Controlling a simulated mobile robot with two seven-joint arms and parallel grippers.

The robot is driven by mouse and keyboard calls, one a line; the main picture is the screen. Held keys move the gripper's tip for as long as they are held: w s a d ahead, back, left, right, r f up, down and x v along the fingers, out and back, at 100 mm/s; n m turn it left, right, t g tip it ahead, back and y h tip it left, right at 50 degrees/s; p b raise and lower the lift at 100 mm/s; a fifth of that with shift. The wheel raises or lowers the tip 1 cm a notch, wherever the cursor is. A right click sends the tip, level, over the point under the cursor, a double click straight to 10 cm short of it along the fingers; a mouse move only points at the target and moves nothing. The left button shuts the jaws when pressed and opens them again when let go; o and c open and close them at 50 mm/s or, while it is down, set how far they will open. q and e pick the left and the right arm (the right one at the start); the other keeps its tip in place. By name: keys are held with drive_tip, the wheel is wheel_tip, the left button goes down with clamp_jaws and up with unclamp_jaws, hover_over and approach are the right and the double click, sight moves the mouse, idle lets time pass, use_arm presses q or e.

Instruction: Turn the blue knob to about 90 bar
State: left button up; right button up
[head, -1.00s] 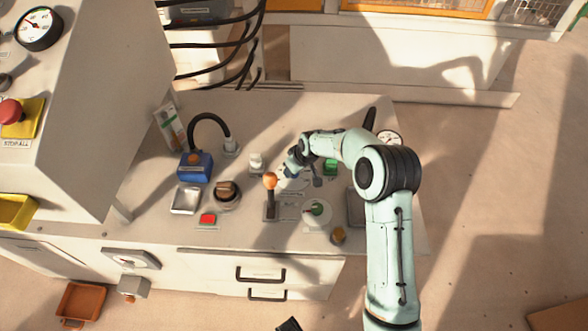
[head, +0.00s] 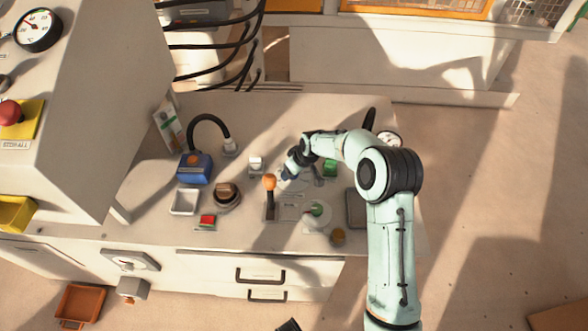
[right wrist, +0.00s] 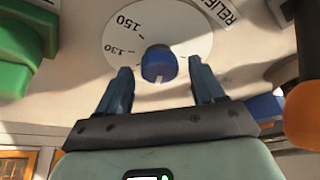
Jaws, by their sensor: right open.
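The blue knob (right wrist: 158,64) sits in the middle of a white round dial (right wrist: 190,25) in the right wrist view. The dial marks 130 and 150 show left of the knob, and a short white line shows on the knob's lower face. My right gripper (right wrist: 162,76) is open, with one finger on each side of the knob and visible gaps; I see no contact. In the head view my right gripper (head: 286,173) is over the bench and hides the knob.
An orange-topped lever (head: 270,183) stands close to the right gripper; its orange ball (right wrist: 303,112) fills the right edge of the wrist view. A green part (right wrist: 22,50) is at the left. A dial gauge (head: 389,138) stands behind the arm. A red button (head: 207,220) is front left.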

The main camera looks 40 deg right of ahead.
drive_tip(key=v, duration=1.3)
drive_tip(key=shift+r+p, duration=0.15)
drive_tip(key=shift+p, duration=0.15)
